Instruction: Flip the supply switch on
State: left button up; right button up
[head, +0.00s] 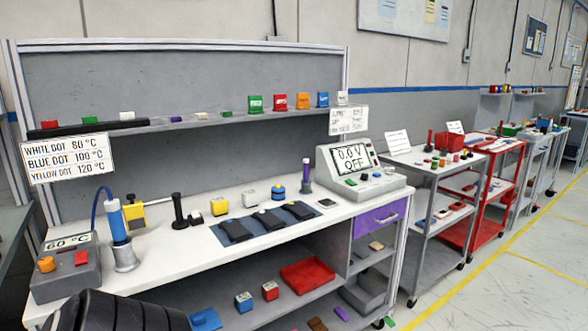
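The power supply (330,165) is a light grey sloped box at the right end of the white workbench. Neither of my grippers is in view. A dark rounded part at the bottom left appears to be a link of my own arm.
The white bench (190,255) holds a soldering station (65,270) reading "60 °C", an iron in its stand (121,240), and a blue mat (262,235) with dark pieces. A purple drawer (380,217) is below.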

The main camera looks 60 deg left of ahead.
aim_at(350, 182)
jog(key=u, duration=1.8)
jog(key=i+l+u, duration=0.1)
jog(key=u, duration=0.35)
jog(key=i+l+u, duration=0.2)
jog(key=u, duration=0.2)
jog(key=i+l+u, duration=0.35)
jog(key=l, duration=0.4)
jog(key=i+l, duration=0.25)
jog(key=l, duration=0.15)
jog(key=i+l, duration=0.25)
jog(key=l, duration=0.2)
